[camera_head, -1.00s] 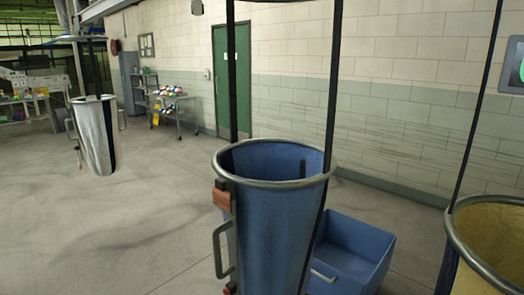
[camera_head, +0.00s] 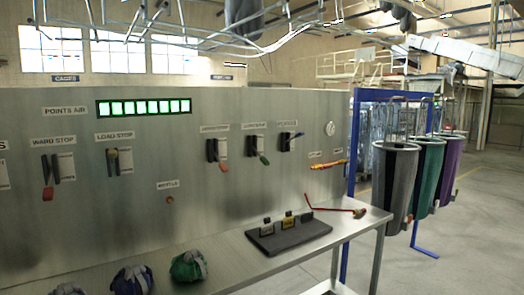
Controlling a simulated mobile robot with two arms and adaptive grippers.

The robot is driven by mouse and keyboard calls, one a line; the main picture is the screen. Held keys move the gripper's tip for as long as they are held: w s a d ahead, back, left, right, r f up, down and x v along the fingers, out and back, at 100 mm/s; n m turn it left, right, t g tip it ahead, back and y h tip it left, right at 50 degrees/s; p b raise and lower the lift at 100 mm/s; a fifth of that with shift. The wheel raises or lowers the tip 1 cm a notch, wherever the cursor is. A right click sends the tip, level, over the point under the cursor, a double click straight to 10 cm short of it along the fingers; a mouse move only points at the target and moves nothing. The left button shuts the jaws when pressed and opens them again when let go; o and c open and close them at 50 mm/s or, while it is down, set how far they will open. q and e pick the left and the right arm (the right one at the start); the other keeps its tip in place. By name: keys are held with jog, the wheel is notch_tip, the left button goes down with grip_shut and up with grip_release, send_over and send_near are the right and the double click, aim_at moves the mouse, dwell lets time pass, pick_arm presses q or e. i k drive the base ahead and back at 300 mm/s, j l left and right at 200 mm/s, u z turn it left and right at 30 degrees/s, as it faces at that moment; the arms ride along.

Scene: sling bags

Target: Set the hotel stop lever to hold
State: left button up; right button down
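A grey metal control panel (camera_head: 75,225) fills the left and middle of the view. A red-handled lever (camera_head: 47,185) hangs down under the label WARD STOP. I cannot tell which lever is the hotel stop. Neither gripper is in view.
A bench (camera_head: 250,277) runs below the panel, with bundled cloths (camera_head: 188,266), a dark tag stand (camera_head: 290,236) and a red rod (camera_head: 335,209). A blue post (camera_head: 352,150) ends the panel. Grey, green and purple bags (camera_head: 395,180) hang right of it. Open floor (camera_head: 480,220) lies at right.

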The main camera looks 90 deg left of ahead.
aim_at(222, 165)
jog(key=u, duration=3.1)
